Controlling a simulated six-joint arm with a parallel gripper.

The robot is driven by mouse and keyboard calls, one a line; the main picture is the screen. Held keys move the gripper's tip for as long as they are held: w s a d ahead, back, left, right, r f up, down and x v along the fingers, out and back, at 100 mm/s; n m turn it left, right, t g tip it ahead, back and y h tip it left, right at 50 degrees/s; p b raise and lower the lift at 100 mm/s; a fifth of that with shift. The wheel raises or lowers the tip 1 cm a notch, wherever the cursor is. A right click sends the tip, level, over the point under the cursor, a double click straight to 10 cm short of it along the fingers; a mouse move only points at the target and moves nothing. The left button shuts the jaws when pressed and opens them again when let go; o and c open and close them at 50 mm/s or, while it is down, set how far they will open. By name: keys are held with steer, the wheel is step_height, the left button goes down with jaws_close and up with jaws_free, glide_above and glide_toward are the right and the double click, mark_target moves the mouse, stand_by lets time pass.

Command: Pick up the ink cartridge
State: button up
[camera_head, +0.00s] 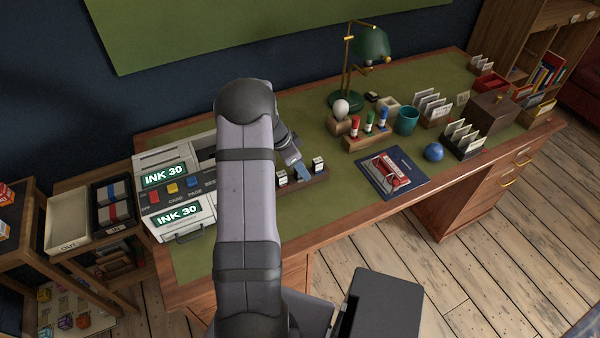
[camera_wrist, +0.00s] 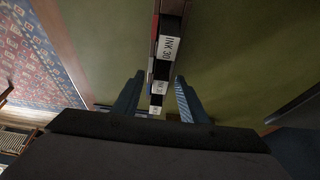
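Small black ink cartridges with white labels stand in a row in a wooden rack (camera_head: 318,180) on the desk. In the head view one cartridge (camera_head: 282,178) is left of my gripper (camera_head: 302,170) and another (camera_head: 318,164) is right of it. In the wrist view the nearest label reads INK 30 on a cartridge (camera_wrist: 172,42); a second cartridge (camera_wrist: 160,74) lies between the fingertips in the picture, with a third label beyond. My gripper (camera_wrist: 158,80) is open, its blue-grey fingers spread on either side of the row. I cannot tell whether they touch a cartridge.
A printer-like machine (camera_head: 172,200) with two INK 30 displays stands at the desk's left. Green desktop in front of the rack is clear.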

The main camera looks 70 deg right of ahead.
jaws_close()
step_height(320, 180, up, 10)
steer(key=shift+f+b, duration=0.15)
steer(key=shift+b, duration=1.05)
steer(key=shift+r, duration=0.2)
